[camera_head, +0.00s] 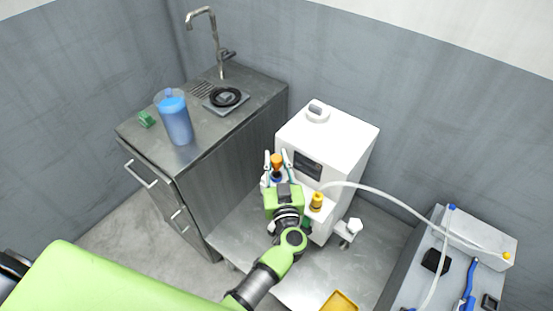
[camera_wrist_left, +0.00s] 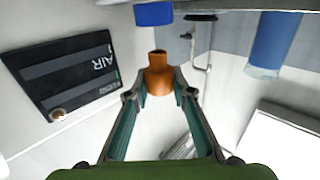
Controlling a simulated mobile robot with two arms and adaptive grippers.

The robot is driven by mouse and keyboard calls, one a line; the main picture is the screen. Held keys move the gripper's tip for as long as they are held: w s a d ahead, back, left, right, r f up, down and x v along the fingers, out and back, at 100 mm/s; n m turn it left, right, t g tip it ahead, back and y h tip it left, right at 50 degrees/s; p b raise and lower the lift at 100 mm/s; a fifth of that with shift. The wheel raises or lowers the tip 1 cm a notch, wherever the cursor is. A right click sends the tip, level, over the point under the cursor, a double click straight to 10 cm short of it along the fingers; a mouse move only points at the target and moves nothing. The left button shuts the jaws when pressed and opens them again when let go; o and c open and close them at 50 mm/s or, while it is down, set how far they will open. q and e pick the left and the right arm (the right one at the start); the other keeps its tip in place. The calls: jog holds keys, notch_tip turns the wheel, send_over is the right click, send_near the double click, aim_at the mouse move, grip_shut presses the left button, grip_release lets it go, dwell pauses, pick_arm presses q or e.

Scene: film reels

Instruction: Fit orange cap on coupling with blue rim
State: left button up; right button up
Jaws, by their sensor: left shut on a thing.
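The orange cap (camera_head: 277,160) is between the fingertips of my left gripper (camera_head: 277,166), in front of the white machine. In the left wrist view my left gripper (camera_wrist_left: 160,82) is shut on the orange cap (camera_wrist_left: 159,78), with its narrow end sticking out past the fingertips. The coupling's blue rim (camera_head: 276,179) shows just below the cap in the head view, partly hidden by the gripper. The blue rim (camera_wrist_left: 154,14) also shows at the top of the left wrist view, which is upside down. A gap separates it from the cap. My right gripper is in neither view.
The white machine (camera_head: 335,140) stands close behind the gripper. A yellow cap (camera_head: 317,200) with a white hose (camera_head: 380,195) is just right of it. A metal counter (camera_head: 205,120) with a blue jug (camera_head: 176,120) is left. A grey bench (camera_head: 400,280) is at lower right.

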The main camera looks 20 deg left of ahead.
pick_arm(q)
jog(key=o, duration=0.6)
